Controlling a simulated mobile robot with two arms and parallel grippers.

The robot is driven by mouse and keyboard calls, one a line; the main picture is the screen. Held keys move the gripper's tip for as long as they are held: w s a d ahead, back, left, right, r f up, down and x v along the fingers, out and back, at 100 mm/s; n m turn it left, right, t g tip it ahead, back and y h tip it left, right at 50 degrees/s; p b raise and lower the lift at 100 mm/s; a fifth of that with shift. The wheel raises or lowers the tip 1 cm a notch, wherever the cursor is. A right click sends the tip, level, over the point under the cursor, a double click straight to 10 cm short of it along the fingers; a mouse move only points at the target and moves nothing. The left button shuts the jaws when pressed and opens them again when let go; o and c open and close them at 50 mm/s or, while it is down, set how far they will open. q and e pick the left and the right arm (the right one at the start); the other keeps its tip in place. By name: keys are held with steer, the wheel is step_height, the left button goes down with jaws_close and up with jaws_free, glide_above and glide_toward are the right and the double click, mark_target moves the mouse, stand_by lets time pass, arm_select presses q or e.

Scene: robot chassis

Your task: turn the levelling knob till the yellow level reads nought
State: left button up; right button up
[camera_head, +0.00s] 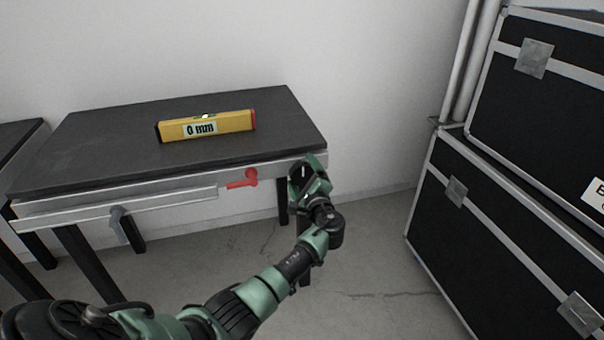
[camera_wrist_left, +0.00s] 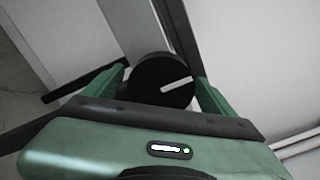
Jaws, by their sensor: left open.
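The yellow level (camera_head: 225,126) lies on the dark bench top (camera_head: 90,150), and its display reads "0 mm". The levelling knob (camera_wrist_left: 162,80) is a black disc with a white mark, seen in the left wrist view. My left gripper (camera_head: 308,172) is at the bench's front right corner. Its green fingers (camera_wrist_left: 160,76) are open, one on each side of the knob, and I cannot tell whether they touch it. In the head view the gripper largely hides the knob. My right gripper is in neither view.
A red lever (camera_head: 245,180) sticks out from the bench's front rail, left of my gripper. A dark fitting (camera_head: 121,224) hangs further left. Black cases (camera_head: 490,215) and pale pipes (camera_head: 468,65) stand at the right. Clear floor (camera_head: 365,270) lies between bench and cases.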

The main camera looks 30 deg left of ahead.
mark_target(304, 178)
arm_select(q)
steer(key=p+v, duration=0.1)
steer(key=v, duration=0.6)
steer(key=shift+s+d, duration=0.15)
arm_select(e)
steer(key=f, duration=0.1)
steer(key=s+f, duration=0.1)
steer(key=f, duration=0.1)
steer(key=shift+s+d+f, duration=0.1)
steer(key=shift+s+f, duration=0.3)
arm_select(q)
steer(key=shift+f, duration=0.15)
